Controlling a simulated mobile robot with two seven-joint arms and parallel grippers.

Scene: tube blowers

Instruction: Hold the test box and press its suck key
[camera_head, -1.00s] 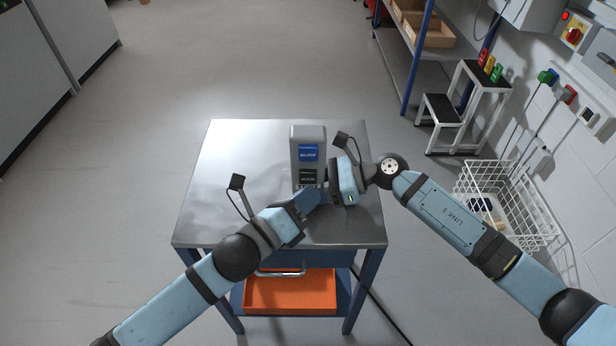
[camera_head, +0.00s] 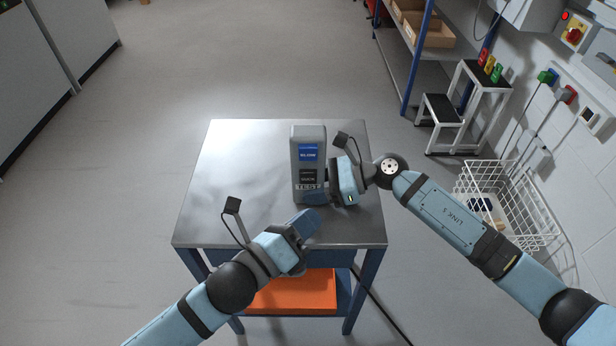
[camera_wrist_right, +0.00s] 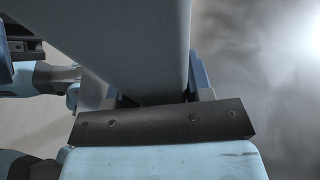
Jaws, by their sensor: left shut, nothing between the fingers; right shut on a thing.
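The grey test box (camera_head: 309,135) stands upright on the metal table. On its face are a blue key (camera_head: 308,153) marked like BLOW and a black key (camera_head: 308,178) that seems to read SUCK. My right gripper (camera_head: 324,190) is shut on the lower part of the box from the right. In the right wrist view the box (camera_wrist_right: 140,40) fills the space between the fingers. My left gripper (camera_head: 312,218) is shut and empty, in front of and below the box, apart from the black key, which is in plain view.
The metal table top (camera_head: 235,170) is bare to the left of the box. An orange tray (camera_head: 295,295) sits on the shelf below. To the right are a white wire basket (camera_head: 510,205) and a step stool (camera_head: 445,112).

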